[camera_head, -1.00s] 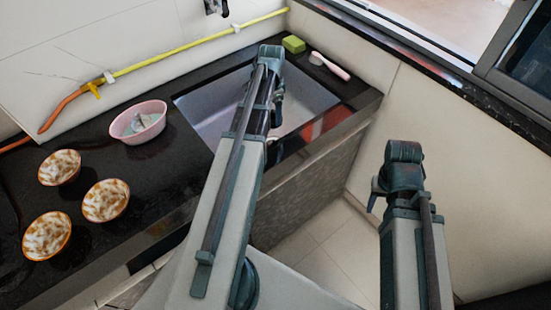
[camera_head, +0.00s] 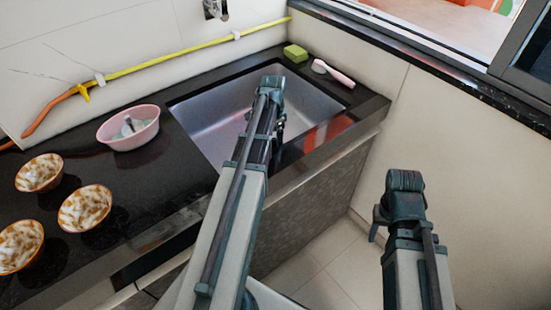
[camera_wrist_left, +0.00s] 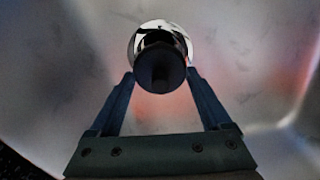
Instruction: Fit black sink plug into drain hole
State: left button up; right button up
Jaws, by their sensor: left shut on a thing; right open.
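The black sink plug (camera_wrist_left: 160,66) is held between the two fingertips of my left gripper (camera_wrist_left: 160,75) in the left wrist view. The shiny drain hole (camera_wrist_left: 158,28) shows just beyond the plug, which covers its lower part. Whether the plug touches the drain cannot be told. In the head view my left gripper (camera_head: 280,122) is over the metal sink (camera_head: 203,127), and my arm hides the plug and drain. My right gripper (camera_head: 377,222) is open, low in front of the counter and away from the sink.
A pink bowl (camera_head: 144,139) holding something grey stands left of the sink on the black counter (camera_head: 150,190). Several orange-rimmed bowls (camera_head: 85,209) stand farther left. A green sponge (camera_head: 296,53) and a pink-handled brush (camera_head: 338,76) lie behind the sink. A yellow hose (camera_head: 190,48) runs along the wall.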

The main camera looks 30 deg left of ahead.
aim_at(274, 146)
pick_arm(q)
jog(key=shift+f+b, duration=0.3)
jog(key=shift+f, duration=0.65)
pick_arm(e)
jog(key=shift+f, duration=0.9)
jog(key=shift+f, duration=0.1)
pick_arm(q)
notch_tip(274, 146, down, 4)
jog(key=b, duration=0.3)
jog(key=shift+r+b, duration=0.15)
jog(key=shift+b, duration=0.25)
pick_arm(e)
notch_tip(274, 146, down, 4)
jog(key=shift+r, duration=0.25)
pick_arm(q)
jog(key=shift+f+b, duration=0.6)
pick_arm(e)
jog(key=shift+f, duration=0.65)
pick_arm(q)
jog(key=o, duration=1.2)
jog(key=shift+r, duration=0.1)
pick_arm(e)
jog(key=shift+r, duration=0.1)
